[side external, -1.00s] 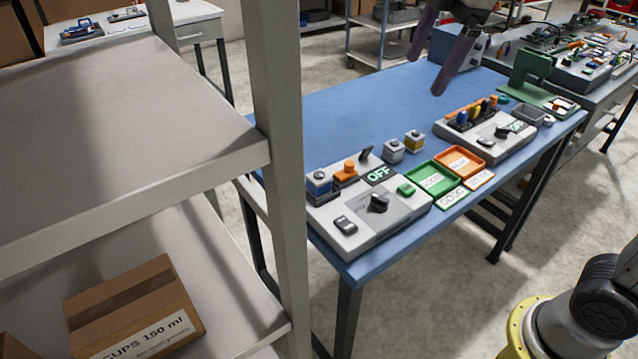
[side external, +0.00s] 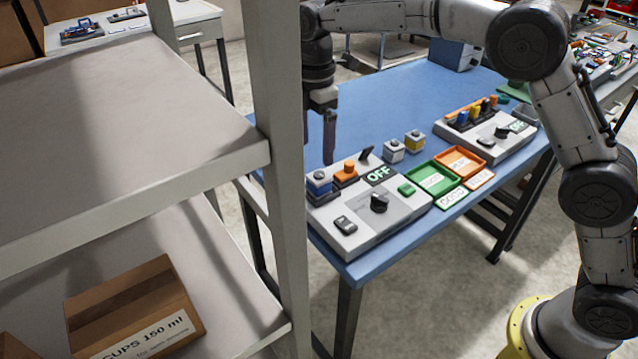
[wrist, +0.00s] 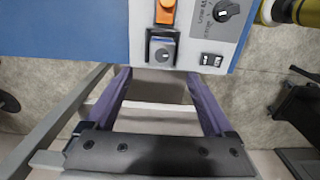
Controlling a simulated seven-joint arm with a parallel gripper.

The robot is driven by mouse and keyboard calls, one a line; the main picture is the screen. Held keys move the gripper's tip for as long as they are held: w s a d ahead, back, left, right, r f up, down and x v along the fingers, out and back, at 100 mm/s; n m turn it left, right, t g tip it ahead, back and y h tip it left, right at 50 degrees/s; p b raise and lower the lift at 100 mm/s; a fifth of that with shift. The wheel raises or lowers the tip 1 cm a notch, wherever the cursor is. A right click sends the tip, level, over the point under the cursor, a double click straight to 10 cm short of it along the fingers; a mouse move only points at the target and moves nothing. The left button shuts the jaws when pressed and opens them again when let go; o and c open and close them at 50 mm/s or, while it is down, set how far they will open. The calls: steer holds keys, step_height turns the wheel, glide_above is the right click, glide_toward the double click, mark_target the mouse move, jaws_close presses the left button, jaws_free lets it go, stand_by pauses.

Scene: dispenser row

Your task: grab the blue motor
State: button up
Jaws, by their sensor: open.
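The blue motor (side external: 319,185), a small block with a grey top and a blue band, sits in a dark socket at the left end of the near control box (side external: 375,212). In the wrist view the blue motor (wrist: 162,51) shows from above, just beyond my fingertips and roughly between their lines. My gripper (side external: 329,158) hangs fingers down above and slightly behind it, apart from it. In the wrist view my gripper (wrist: 158,76) is open, with its purple fingers wide apart and nothing between them.
An orange block (side external: 346,171) sits right beside the motor on the box. Green (side external: 432,180) and orange (side external: 459,162) trays lie to the right. A shelf post (side external: 278,180) rises in the left foreground.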

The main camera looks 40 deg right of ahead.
mark_target(319, 174)
step_height(319, 174, down, 3)
steer(key=shift+f, duration=0.15)
steer(key=shift+s+d+f, duration=0.1)
steer(key=shift+d+f, duration=0.1)
steer(key=shift+f, duration=1.2)
steer(key=shift+d+f, duration=0.15)
steer(key=shift+f, duration=1.2)
steer(key=shift+r, duration=0.1)
jaws_close()
